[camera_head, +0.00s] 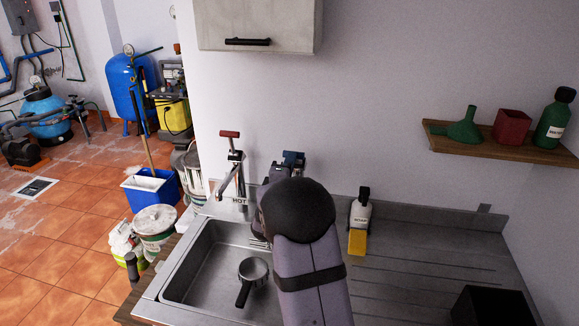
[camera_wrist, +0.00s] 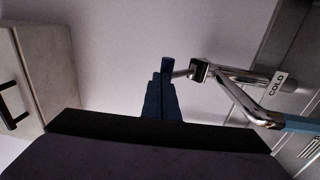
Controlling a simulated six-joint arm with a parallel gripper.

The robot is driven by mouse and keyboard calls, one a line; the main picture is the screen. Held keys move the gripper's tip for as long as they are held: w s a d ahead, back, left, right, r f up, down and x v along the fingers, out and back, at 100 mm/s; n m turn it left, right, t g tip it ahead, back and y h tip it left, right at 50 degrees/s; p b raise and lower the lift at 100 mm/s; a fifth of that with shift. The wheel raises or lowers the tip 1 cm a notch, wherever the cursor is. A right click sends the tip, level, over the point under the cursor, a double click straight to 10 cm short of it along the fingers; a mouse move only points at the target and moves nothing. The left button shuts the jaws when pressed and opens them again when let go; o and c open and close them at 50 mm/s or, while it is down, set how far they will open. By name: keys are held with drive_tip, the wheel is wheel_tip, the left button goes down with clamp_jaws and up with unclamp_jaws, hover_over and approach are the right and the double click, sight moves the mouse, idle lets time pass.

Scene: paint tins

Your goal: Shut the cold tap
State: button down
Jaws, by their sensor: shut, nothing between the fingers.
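The cold tap shows in the wrist view as a chrome body (camera_wrist: 238,74) with a dark collar and a "COLD" label (camera_wrist: 277,83) at its base. Its blue handle (camera_wrist: 167,66) is at the top end of the stem. A pale blue band (camera_wrist: 300,123) extends from the spout mouth and looks like running water. My gripper (camera_wrist: 158,90) is shut and empty, its dark fingers beside the blue handle. They overlap it in view; I cannot tell whether they touch. In the head view my arm hides most of this tap, with blue parts showing above it.
The hot tap (camera_head: 234,165) with a red handle stands left of my arm. A pan (camera_head: 252,276) lies in the sink (camera_head: 190,292). A white bottle (camera_head: 360,212) and yellow sponge (camera_head: 357,242) stand right of it. A wall cabinet (camera_head: 262,22) hangs above.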

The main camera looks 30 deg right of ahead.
drive_tip(key=shift+w+d+r+p, duration=0.95)
drive_tip(key=shift+w+d+r, duration=0.95)
drive_tip(key=shift+r, duration=0.25)
drive_tip(key=shift+a+r, duration=0.1)
drive_tip(key=s+a+r+b, duration=0.3)
drive_tip(key=s+a+r, duration=0.2)
drive_tip(key=s+a, duration=0.4)
wheel_tip(320, 180, down, 11)
drive_tip(key=s+a+b, duration=0.3)
drive_tip(key=b, duration=0.1)
drive_tip(key=r+p+x, duration=0.1)
drive_tip(key=p+x, duration=0.5)
drive_tip(key=x, duration=0.8)
drive_tip(key=shift+d+r+p, duration=0.15)
drive_tip(key=shift+r+p, duration=0.1)
drive_tip(key=shift+p, duration=0.15)
drive_tip(key=shift+w, duration=0.1)
